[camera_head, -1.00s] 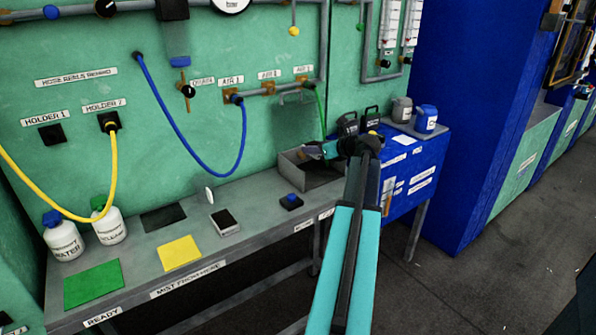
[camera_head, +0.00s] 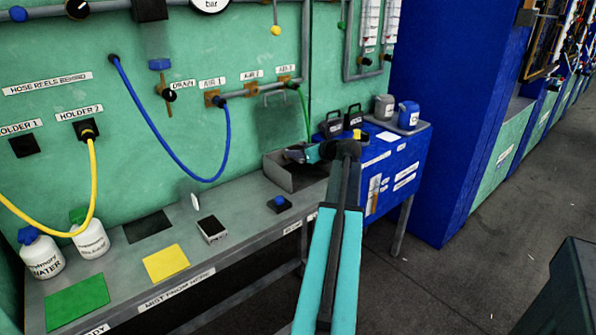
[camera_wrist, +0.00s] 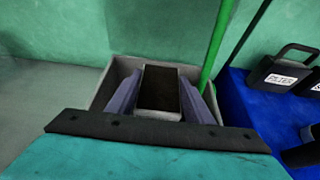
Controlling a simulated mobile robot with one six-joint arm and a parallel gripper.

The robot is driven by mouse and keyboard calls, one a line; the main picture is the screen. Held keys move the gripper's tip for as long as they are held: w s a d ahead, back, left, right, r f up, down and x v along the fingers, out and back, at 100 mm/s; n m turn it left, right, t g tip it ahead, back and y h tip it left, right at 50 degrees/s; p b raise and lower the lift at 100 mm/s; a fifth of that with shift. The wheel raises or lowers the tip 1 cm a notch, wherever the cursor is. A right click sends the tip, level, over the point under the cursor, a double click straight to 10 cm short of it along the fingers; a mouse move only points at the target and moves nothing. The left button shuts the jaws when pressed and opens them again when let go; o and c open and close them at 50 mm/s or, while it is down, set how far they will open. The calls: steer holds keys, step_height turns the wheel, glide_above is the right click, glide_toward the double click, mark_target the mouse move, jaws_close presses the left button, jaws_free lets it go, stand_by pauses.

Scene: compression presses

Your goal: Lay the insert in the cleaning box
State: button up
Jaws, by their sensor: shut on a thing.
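My gripper (camera_wrist: 160,100) is shut on the insert (camera_wrist: 159,83), a dark-topped block with a pale front edge, held between the two grey fingers in the wrist view. Behind and below it is the cleaning box (camera_wrist: 103,92), a grey open box whose rim shows on both sides. In the head view the grey box (camera_head: 293,180) stands at the right end of the bench, and my gripper (camera_head: 298,154) is over it. I cannot tell whether the insert touches the box floor; my gripper hides much of the inside.
The grey bench (camera_head: 235,215) carries a second dark-topped block (camera_head: 212,229), a blue-knobbed black block (camera_head: 280,204), yellow (camera_head: 166,262) and green mats (camera_head: 77,303), and two white bottles (camera_head: 90,236). A green hose (camera_wrist: 217,45) hangs by the box. A blue cabinet (camera_head: 395,170) stands right.

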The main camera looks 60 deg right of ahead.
mark_target(299, 175)
steer(key=shift+f, duration=1.7)
steer(key=shift+f, duration=1.9)
steer(key=o, duration=1.5)
steer(key=shift+f, duration=0.15)
steer(key=shift+c, duration=0.2)
steer(key=v, duration=1.2)
steer(key=shift+s, duration=0.1)
